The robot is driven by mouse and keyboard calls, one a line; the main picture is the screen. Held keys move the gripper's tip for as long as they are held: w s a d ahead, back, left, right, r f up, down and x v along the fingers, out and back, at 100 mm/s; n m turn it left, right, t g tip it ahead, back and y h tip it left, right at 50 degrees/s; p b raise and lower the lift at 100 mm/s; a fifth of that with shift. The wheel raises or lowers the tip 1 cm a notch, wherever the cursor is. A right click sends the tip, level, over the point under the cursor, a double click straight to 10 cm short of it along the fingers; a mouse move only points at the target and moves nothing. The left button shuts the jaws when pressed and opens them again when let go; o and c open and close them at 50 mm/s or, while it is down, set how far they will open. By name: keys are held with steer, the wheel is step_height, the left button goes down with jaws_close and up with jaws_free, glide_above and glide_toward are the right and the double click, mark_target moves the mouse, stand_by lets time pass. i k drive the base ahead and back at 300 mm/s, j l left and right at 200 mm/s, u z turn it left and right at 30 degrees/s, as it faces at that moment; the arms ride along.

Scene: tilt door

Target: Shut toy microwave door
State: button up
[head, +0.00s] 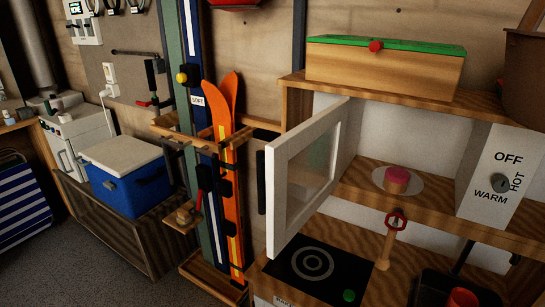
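The toy microwave door (280,196) is a white frame with a clear pane. It stands wide open, swung out toward me at the left side of the microwave. A dark upright bar, apparently its handle (261,182), shows at the door's left. The microwave's white-walled inside (400,135) is open to view, with a pink-topped round piece (397,178) on a pale disc on its wooden floor. A white panel (497,178) with a dial marked OFF, WARM and HOT is at its right. My gripper is not in view.
A wooden box (385,72) with a green lid stands on top. Below are a black hob plate (313,262), a wooden tap (388,243) with a red handle, and a dark pan (455,290). Orange skis (232,180) stand left of the door; a blue cooler (130,180) is farther left.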

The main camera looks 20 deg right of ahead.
mark_target(328, 126)
steer(key=i+j, duration=0.4)
steer(key=i, duration=0.15)
steer(key=i+j, duration=0.4)
steer(key=i, duration=0.15)
steer(key=i+j+z, duration=0.1)
steer(key=z, duration=0.3)
steer(key=i+j+z, duration=0.1)
steer(key=z, duration=0.25)
steer(key=i+j+z, duration=0.1)
steer(key=z, duration=0.3)
steer(key=j+z, duration=0.1)
steer(key=z, duration=0.9)
steer(key=k+j+z, duration=0.35)
steer(key=j, duration=0.2)
steer(key=k+j+z, duration=0.35)
steer(key=i+j, duration=0.05)
steer(key=j, duration=0.1)
